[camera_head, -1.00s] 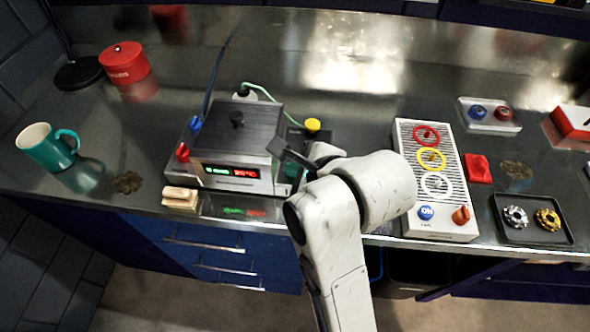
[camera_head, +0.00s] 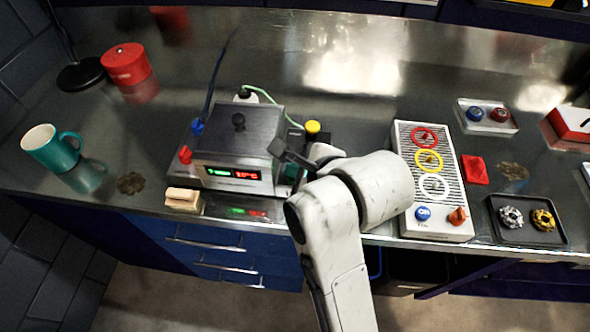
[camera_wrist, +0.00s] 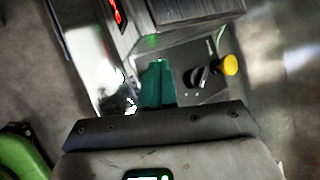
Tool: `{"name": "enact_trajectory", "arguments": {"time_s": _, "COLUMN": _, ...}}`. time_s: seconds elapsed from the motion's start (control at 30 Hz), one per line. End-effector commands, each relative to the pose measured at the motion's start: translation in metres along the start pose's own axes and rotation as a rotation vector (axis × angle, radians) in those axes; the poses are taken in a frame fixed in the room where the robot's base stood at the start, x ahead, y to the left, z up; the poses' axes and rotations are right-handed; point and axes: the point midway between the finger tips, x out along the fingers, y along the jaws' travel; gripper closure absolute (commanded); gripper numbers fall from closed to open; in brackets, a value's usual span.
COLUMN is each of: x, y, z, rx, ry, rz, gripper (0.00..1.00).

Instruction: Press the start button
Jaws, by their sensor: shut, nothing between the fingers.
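My gripper (camera_wrist: 157,68) shows in the wrist view as two teal fingers pressed together, with nothing between them. They point at a dark control panel (camera_wrist: 211,93) beside the metal box machine. The panel carries a black knob (camera_wrist: 199,77) and a yellow mushroom-shaped knob (camera_wrist: 229,65), both right of the fingers. In the head view my gripper (camera_head: 291,174) is at the machine's right side, left of and below the yellow knob (camera_head: 312,127). The machine (camera_head: 237,150) has a lit green and red display (camera_head: 233,173). I cannot make out a button marked start; the fingers hide part of the panel.
A red knob (camera_head: 185,155) and a blue knob (camera_head: 197,126) sit left of the machine. A pale block (camera_head: 183,200) lies in front. A teal mug (camera_head: 50,149) stands at the left. A white panel with coloured rings (camera_head: 433,215) lies to the right.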

Motion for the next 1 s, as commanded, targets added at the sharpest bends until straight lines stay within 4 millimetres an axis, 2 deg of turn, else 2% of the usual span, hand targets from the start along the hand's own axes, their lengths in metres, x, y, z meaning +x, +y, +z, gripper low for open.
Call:
{"name": "enact_trajectory", "arguments": {"time_s": 0.6, "x": -0.039, "y": -0.029, "z": 0.028, "rx": 0.001, "ry": -0.001, "rz": -0.003, "gripper": 1.0}}
{"name": "enact_trajectory", "arguments": {"time_s": 1.0, "x": -0.04, "y": -0.029, "z": 0.029, "rx": 0.0, "ry": -0.002, "rz": -0.004, "gripper": 1.0}}
